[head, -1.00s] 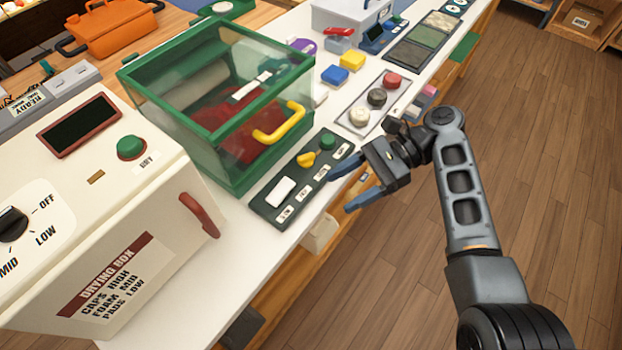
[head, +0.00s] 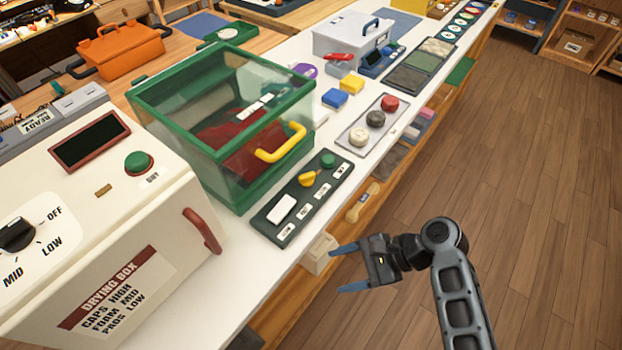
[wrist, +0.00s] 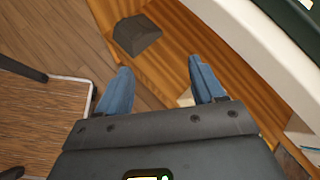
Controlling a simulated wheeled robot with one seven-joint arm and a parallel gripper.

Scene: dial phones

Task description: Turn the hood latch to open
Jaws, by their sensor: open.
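The hood is a clear box (head: 172,112) with a green frame and a yellow handle (head: 281,142) on its front. A dark control strip (head: 268,213) in front of it holds a white switch (head: 282,208), a yellow knob (head: 307,178) and a green button (head: 328,160). The yellow knob looks like the latch, but its label is too small to read. My gripper (head: 345,267) is open and empty, out past the bench's front edge and apart from the strip. In the wrist view its blue fingers (wrist: 160,72) are spread, with nothing between them.
A cream drying box (head: 120,230) with a red handle stands left of the hood. A panel with three round buttons (head: 374,118) lies to the right on the white bench (head: 235,285). The wooden floor (head: 520,190) right of the bench is clear.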

